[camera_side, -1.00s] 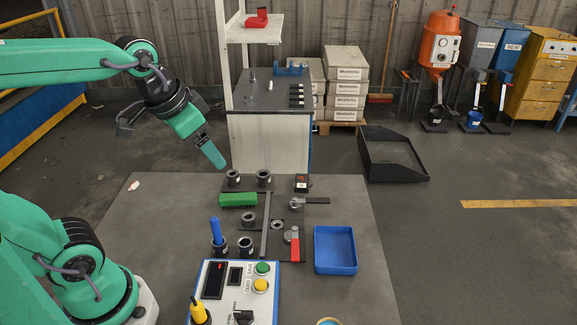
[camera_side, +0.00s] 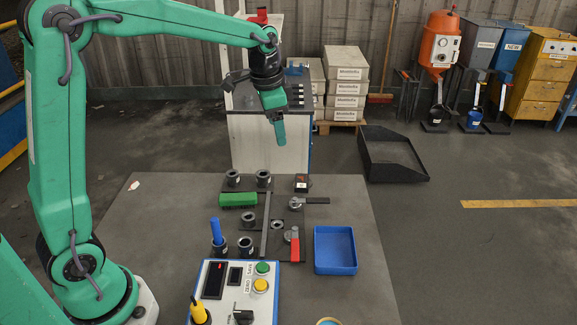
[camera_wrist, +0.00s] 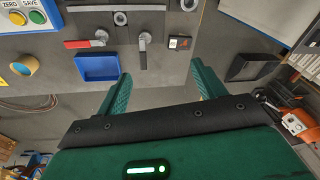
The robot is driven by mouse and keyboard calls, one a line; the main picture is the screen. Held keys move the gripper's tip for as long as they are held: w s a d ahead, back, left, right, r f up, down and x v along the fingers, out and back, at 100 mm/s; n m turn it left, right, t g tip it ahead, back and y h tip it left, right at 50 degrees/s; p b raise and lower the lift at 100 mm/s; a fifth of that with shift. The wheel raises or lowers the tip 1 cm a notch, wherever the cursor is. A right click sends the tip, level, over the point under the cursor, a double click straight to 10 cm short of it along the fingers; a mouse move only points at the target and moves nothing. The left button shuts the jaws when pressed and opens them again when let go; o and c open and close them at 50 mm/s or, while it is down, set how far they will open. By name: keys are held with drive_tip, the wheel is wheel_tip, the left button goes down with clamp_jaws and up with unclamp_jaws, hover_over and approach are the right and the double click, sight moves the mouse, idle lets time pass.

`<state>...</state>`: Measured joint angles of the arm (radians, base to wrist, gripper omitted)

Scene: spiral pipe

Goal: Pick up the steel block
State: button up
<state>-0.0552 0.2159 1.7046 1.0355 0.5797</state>
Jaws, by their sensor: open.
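A small dark block (camera_side: 301,183) with a red mark and a white label lies at the back of the table. It also shows in the wrist view (camera_wrist: 180,42), above and beyond the fingers. It may be the steel block; I cannot tell its material. My gripper (camera_side: 279,133) is high above the table's far edge in the side view, clear of the block. In the wrist view, its two green fingers (camera_wrist: 162,69) stand wide apart with nothing between them.
The table's right front is mostly clear.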

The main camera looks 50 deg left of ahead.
drive_tip(key=w+a+f+m+g, duration=0.1)
drive_tip(key=w+f+m, duration=0.1)
drive_tip(key=w+f, duration=0.4)
drive_tip(key=m+g, duration=0.1)
drive_tip(key=m, duration=0.1)
hover_over(302, 180)
drive_tip(key=f, duration=0.8)
drive_tip(key=shift+s+a+f, duration=0.1)
drive_tip(key=shift+a+f, duration=0.1)
drive_tip(key=shift+f, duration=0.15)
drive_tip(key=shift+f, duration=0.1)
drive_tip(key=shift+d+f, duration=0.2)
drive_tip(key=shift+f, duration=3.6)
drive_tip(key=shift+r, duration=0.1)
drive_tip(key=c, duration=0.9)
